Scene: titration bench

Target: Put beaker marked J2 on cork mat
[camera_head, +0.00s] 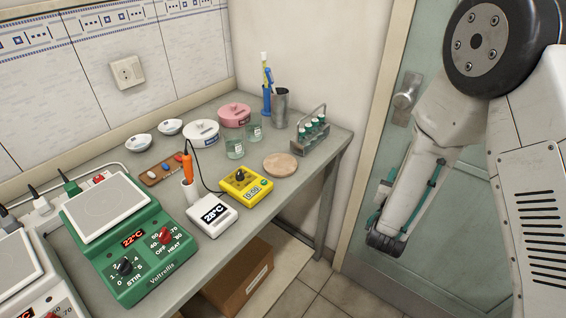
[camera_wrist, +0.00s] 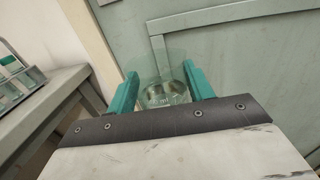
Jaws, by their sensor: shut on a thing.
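In the wrist view my gripper (camera_wrist: 160,78) has its teal fingers on either side of a clear glass beaker (camera_wrist: 164,97). The beaker is held in front of the green door, away from the bench. It has a small white marking that I cannot read. In the head view my gripper (camera_head: 378,222) hangs low at the right, beyond the bench, and I cannot make out the held beaker there. The round cork mat (camera_head: 280,164) lies bare on the grey bench, near its right end, up and left of my gripper in that view.
Two other glass beakers (camera_head: 234,149) (camera_head: 254,133) stand left of the mat, their labels unreadable. A test tube rack (camera_head: 313,130) stands at the mat's right, a metal cup (camera_head: 281,107) behind it. A yellow device (camera_head: 246,185) sits in front left. A cardboard box (camera_head: 240,277) is below.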

